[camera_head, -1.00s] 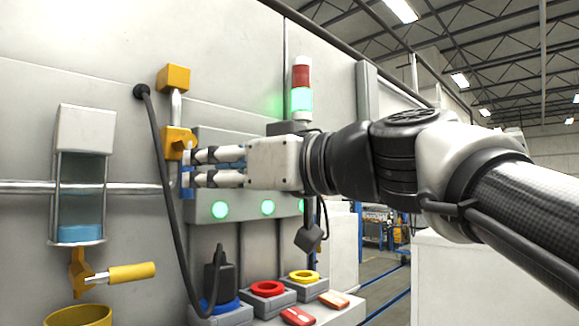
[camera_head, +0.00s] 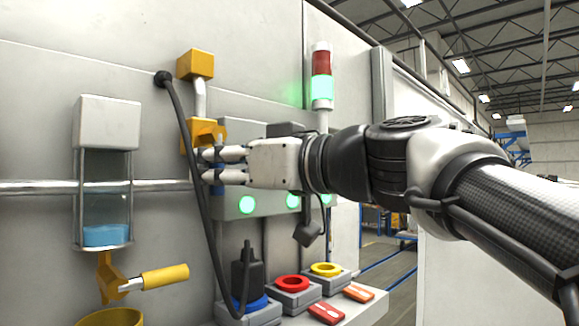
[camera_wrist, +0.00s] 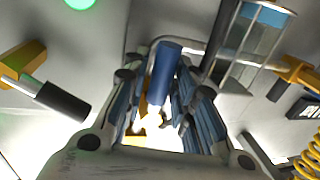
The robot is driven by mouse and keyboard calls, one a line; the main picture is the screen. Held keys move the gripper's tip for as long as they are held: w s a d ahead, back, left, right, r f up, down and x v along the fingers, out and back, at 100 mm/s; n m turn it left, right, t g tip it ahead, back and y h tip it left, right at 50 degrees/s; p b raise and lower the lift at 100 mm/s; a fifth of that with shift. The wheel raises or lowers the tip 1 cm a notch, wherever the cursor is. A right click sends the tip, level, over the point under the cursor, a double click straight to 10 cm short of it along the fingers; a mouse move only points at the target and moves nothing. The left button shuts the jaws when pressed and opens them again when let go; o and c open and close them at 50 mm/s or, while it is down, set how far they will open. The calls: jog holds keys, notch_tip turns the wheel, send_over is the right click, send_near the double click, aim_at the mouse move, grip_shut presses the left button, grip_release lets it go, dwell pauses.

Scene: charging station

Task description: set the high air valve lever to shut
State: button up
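The yellow high air valve (camera_head: 203,136) sits on the wall, on a pipe under a yellow block. My gripper (camera_head: 206,164) is at its lower front, with two white fingers level and a gap between them. The fingers and arm hide most of the lever in the head view. In the wrist view, a blue cylindrical handle (camera_wrist: 165,72) stands between the fingers of my gripper (camera_wrist: 160,108), with gaps beside it. Part of the yellow valve (camera_wrist: 150,128) shows beyond it. I cannot tell whether the fingers touch the handle.
A dark hose (camera_head: 190,150) hangs just left of the fingertips. A glass tank (camera_head: 105,205) with blue liquid and a yellow-handled valve (camera_head: 160,279) are at left. A signal tower (camera_head: 322,75) stands behind.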

grip_shut()
dwell(0.3)
jog(key=shift+a, duration=0.1)
jog(key=s+a+r+m+t, duration=0.1)
jog(key=r+m+t, duration=0.1)
jog(key=m, duration=0.8)
jog(key=s+a+r+m+t+b, duration=0.1)
jog(key=s+a+r+m+t, duration=0.1)
jog(key=m, duration=0.8)
jog(key=shift+s+r+b, duration=0.15)
jog(key=shift+b, duration=0.15)
jog(key=shift+m+h, duration=0.3)
jog(key=shift+o, duration=1.9)
grip_release()
jog(key=shift+d+r, duration=0.1)
jog(key=shift+r, duration=0.05)
